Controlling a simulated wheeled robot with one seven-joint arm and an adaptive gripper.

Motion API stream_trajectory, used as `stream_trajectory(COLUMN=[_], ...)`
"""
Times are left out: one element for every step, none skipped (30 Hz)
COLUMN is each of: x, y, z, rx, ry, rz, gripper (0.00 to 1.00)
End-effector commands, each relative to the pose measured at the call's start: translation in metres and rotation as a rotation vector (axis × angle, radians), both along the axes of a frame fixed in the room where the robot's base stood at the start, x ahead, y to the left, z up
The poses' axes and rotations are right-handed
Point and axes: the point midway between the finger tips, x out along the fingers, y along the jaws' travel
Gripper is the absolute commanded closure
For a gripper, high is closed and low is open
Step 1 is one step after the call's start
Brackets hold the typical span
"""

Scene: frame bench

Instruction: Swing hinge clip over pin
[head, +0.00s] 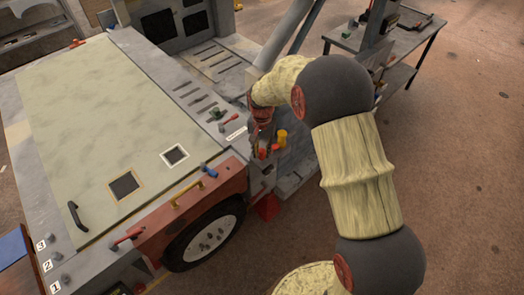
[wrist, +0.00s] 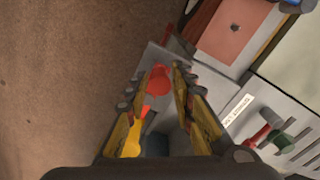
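My gripper (wrist: 160,72) is at the front right corner of the grey bench frame, pointing down. In the wrist view its two fingers stand apart, with a red rounded part (wrist: 158,82) between their tips. I see no clear grip on it. A yellow part (wrist: 131,138) lies beside the left finger, partly hidden by it. In the head view the yellow part (head: 282,138) stands just right of my gripper (head: 262,150), and the red part is mostly hidden. I cannot tell which of these is the hinge clip and which is the pin.
A red-handled lever (head: 229,119) and a green knob (head: 217,113) sit on the slotted grey panel. A blue-ended handle (head: 208,170), a yellow bar handle (head: 187,194) and a wheel (head: 205,235) are on the near side. The floor (head: 455,200) to the right is clear.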

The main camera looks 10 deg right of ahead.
Motion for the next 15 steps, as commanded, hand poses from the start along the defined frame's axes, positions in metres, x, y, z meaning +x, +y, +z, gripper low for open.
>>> stream_trajectory(x=[-0.0001, -0.0001, -0.0002, -0.0003, -0.0003, -0.0003, -0.0003, -0.0004, -0.0004, -0.0004, -0.0004, -0.0004, -0.0004, -0.0003, -0.0002], y=[0.0000, 0.0000, -0.0001, -0.0001, -0.0001, -0.0001, -0.0002, -0.0001, -0.0001, -0.0001, -0.0001, -0.0001, -0.0001, -0.0002, -0.0001], z=[-0.0001, -0.0001, -0.0001, -0.0002, -0.0002, -0.0003, -0.0003, -0.0003, -0.0003, -0.0003, -0.0003, -0.0004, -0.0002, 0.0004, 0.0018], rx=[0.000, 0.000, 0.000, 0.001, 0.001, 0.001, 0.000, 0.000, 0.000, 0.000, 0.000, 0.000, 0.000, 0.001, 0.000], ry=[0.000, 0.000, 0.000, 0.001, 0.001, 0.001, 0.001, 0.001, 0.001, 0.001, 0.001, 0.001, 0.001, 0.001, 0.000], rz=[0.000, 0.000, 0.000, 0.000, 0.000, 0.000, 0.000, 0.000, 0.000, 0.000, 0.000, 0.000, 0.000, 0.000, 0.000], gripper=[0.71, 0.69, 0.67, 0.65, 0.63, 0.63, 0.63, 0.63, 0.63, 0.63, 0.63, 0.63, 0.63, 0.63, 0.63])
